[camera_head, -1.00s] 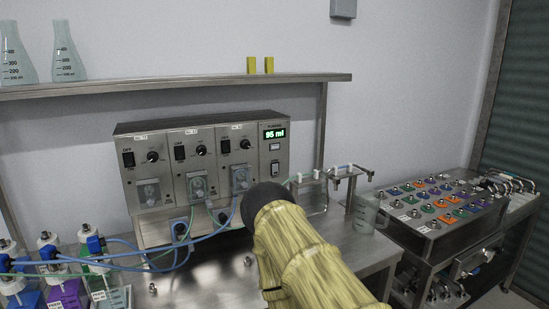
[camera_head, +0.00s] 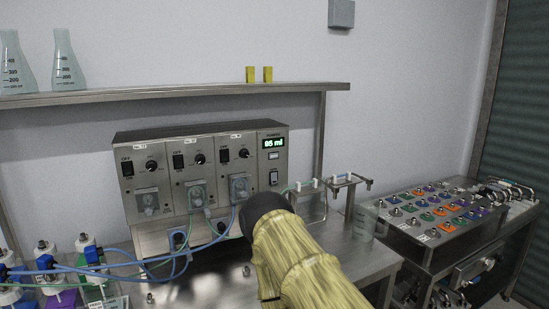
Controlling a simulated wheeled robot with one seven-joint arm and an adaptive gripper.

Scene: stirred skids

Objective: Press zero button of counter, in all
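The counter (camera_head: 273,143) is at the right end of a steel pump unit (camera_head: 202,220) on the bench, and its green display reads 95 ml. Below the display is a small pale button (camera_head: 273,156), and below that a dark rocker switch (camera_head: 273,177). Any lettering on the button is too small to read. My arm, in a yellow sleeve with a black end, reaches up from the bottom right. Its black end appears just below the counter panel in the picture; I cannot tell the gap in depth. No gripper fingers show.
Tubes run from the pump heads to capped bottles (camera_head: 90,255) at lower left. A wire stand and a glass beaker (camera_head: 363,222) are right of my arm. A steel shelf (camera_head: 180,101) with flasks and yellow blocks is above. A cart (camera_head: 410,250) with coloured fittings is at right.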

